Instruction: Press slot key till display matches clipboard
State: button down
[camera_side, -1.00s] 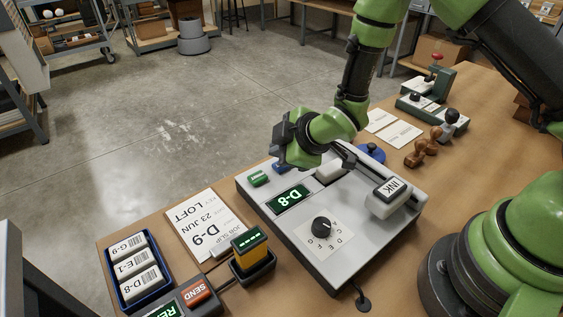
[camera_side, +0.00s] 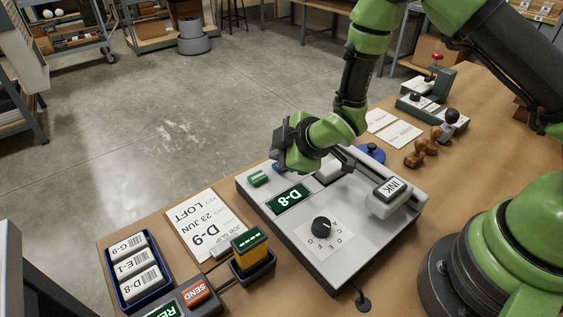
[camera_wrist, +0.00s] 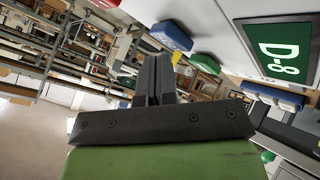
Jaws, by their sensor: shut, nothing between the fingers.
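The display (camera_side: 290,199) on the grey-white machine (camera_side: 339,258) reads D-8; it also shows in the wrist view (camera_wrist: 281,54). The clipboard slip (camera_side: 205,222) beside the machine reads D-9, with 23 JUN and KEY LOFT. My gripper (camera_side: 280,163) is shut and empty, low over the machine's far-left edge, behind the display. In the wrist view, its fingertips (camera_wrist: 156,62) are near a blue key (camera_wrist: 172,37). I cannot read which is the slot key, nor tell whether the fingertips touch one.
A green key (camera_side: 258,178) is left of my gripper. A dial (camera_side: 321,227) and an INK block (camera_side: 388,195) are on the machine.

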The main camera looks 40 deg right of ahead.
jog(key=shift+f, duration=0.45)
dwell(0.3)
jog(key=shift+r, duration=0.9)
jog(key=shift+r, duration=2.5)
